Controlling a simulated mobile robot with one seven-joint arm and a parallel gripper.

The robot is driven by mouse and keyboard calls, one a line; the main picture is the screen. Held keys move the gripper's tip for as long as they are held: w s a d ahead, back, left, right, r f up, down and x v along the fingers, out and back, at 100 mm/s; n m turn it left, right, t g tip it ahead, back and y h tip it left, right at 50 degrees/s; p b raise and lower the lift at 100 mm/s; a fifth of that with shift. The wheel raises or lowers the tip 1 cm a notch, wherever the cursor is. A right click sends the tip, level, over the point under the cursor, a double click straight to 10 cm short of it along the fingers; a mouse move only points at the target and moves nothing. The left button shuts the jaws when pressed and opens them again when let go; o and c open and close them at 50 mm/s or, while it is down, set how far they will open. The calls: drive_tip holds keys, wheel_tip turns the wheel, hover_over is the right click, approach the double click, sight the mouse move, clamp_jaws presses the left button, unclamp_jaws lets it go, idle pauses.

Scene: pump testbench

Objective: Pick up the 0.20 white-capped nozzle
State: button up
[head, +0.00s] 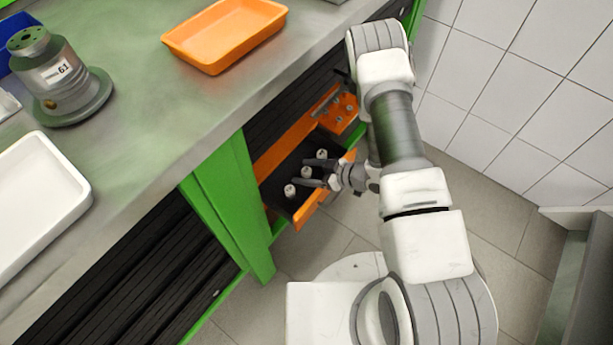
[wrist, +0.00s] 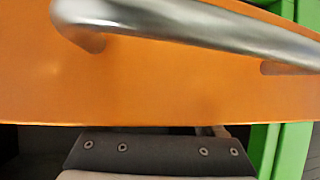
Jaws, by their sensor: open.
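Several small white-capped nozzles stand in a row in an open orange drawer (head: 309,209) below the bench, in the head view. One nozzle (head: 290,190) is nearest the drawer's left end, one (head: 306,171) is in the middle, and one (head: 322,154) is farther back. Their size marks are too small to read. My gripper (head: 312,176) is open over the drawer, its fingers reaching left among the nozzles. I cannot tell whether it touches one. In the wrist view the orange drawer front with its metal handle (wrist: 190,28) fills the picture, and no nozzle shows.
A farther orange drawer section (head: 345,112) holds small metal parts. On the bench (head: 150,150) are an orange tray (head: 225,35), a white tray (head: 35,200) and a grey pump part labelled 61 (head: 60,80). A green bench leg (head: 230,200) stands left of the drawer.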

drive_tip(key=shift+c, duration=0.2)
clamp_jaws()
idle(0.3)
